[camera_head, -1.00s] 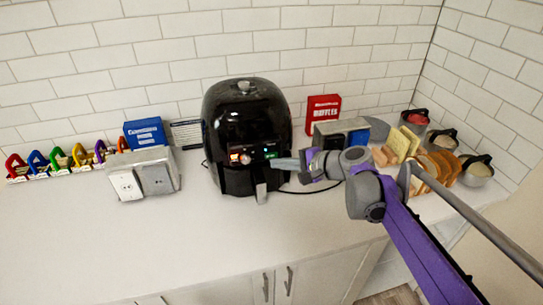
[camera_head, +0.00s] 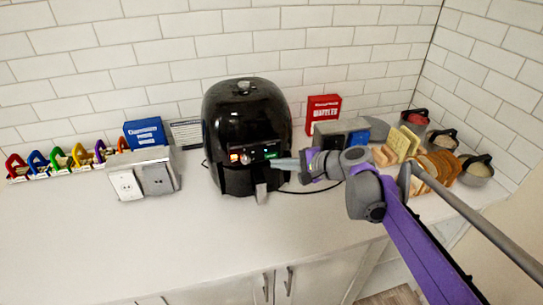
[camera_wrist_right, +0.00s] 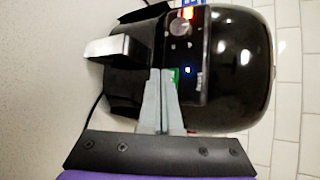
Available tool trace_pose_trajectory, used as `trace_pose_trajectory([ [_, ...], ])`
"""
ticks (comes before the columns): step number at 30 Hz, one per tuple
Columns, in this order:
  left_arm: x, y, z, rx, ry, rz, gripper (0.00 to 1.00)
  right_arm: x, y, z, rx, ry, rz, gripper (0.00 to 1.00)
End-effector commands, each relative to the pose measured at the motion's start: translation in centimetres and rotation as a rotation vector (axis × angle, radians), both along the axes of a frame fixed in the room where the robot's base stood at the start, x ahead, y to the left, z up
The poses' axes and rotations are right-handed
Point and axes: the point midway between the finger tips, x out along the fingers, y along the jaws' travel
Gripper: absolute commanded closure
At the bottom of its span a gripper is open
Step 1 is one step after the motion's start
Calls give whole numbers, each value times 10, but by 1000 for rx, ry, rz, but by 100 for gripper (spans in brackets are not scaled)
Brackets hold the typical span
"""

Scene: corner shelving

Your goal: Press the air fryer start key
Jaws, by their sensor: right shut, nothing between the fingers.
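The black air fryer (camera_head: 247,112) stands on the counter against the tiled wall. Its front panel has an orange-lit display, a round knob (camera_wrist_right: 181,28) and a green key (camera_head: 270,155), likely the start key. My right gripper (camera_head: 274,164) is shut and empty, its fingertips at the panel's right side, just by the green key. In the right wrist view the shut fingers (camera_wrist_right: 162,72) reach the panel's edge and partly cover the green key (camera_wrist_right: 174,76). Whether they touch it I cannot tell. My left gripper is not in view.
The fryer's handle (camera_wrist_right: 107,47) sticks out below the panel. A toaster (camera_head: 335,130), a red box (camera_head: 323,110), bread slices (camera_head: 440,165) and lidded pots (camera_head: 478,170) stand to the right. A blue box (camera_head: 145,132) and an outlet block (camera_head: 140,180) stand left. The front counter is clear.

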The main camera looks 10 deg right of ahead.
Motion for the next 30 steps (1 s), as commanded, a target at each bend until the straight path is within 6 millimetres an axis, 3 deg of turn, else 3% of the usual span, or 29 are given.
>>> trace_pose_trajectory([
  [30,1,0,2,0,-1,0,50,9,0,0,0,0,0,100],
])
